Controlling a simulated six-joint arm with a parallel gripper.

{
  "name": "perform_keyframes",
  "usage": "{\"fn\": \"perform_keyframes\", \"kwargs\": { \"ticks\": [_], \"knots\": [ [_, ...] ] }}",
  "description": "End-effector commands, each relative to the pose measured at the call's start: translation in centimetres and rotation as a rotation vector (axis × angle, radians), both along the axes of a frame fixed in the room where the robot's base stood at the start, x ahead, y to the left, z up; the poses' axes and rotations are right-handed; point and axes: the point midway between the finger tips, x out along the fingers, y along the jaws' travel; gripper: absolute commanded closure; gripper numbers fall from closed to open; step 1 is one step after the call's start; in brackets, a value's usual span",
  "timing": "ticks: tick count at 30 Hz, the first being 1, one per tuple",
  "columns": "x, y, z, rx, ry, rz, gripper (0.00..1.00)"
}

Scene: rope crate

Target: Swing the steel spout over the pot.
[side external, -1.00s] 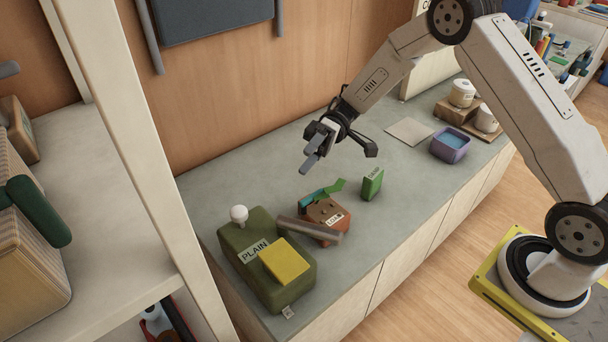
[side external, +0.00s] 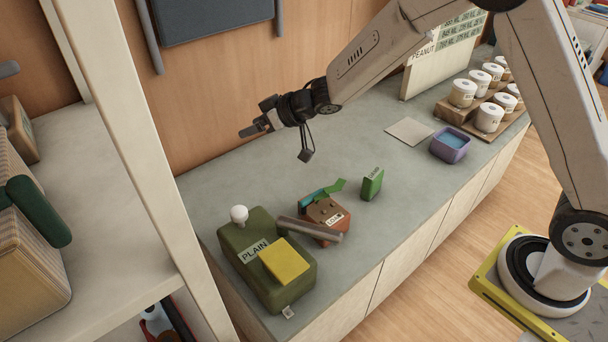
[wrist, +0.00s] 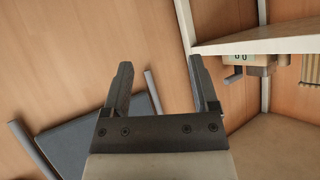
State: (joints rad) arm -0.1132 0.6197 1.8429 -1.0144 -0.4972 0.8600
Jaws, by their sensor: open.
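A grey bar (side external: 309,230), which looks like the steel spout, lies across the front of a reddish-brown block (side external: 328,211) with a white label. Its left end is near the dark green box (side external: 262,283) labelled PLAIN. I cannot tell which thing is the pot; a purple tub (side external: 450,146) with blue inside stands farther right on the counter. My gripper (side external: 256,119) is open and empty, above the counter's back part, behind and above the bar and apart from it. In the wrist view my gripper (wrist: 160,65) has its fingers spread with nothing between them.
A yellow slab (side external: 286,261) and a white knob (side external: 239,214) are on the green box. A small green block (side external: 372,184) stands right of the brown block. White jars (side external: 489,118) stand at the right. A pale shelf frame (side external: 130,160) rises at left. The counter's middle is clear.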

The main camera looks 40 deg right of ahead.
Motion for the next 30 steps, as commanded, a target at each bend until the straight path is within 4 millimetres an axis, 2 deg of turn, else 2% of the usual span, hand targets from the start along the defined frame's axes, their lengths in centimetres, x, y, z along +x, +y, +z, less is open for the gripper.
{"fn": "perform_keyframes", "kwargs": {
  "ticks": [5,11,16,24,30],
  "knots": [
    [-1.1,-1.1,-0.2,-0.171,0.043,-0.102,0.24],
    [-3.9,-2.1,-0.9,-0.347,0.163,-0.166,0.24],
    [-7.6,-2.5,-1.5,-0.474,0.312,-0.166,0.24],
    [-14.4,-1.8,-1.9,-0.593,0.573,-0.071,0.24],
    [-17.8,-1.0,-1.7,-0.617,0.696,0.006,0.24]
  ]
}}
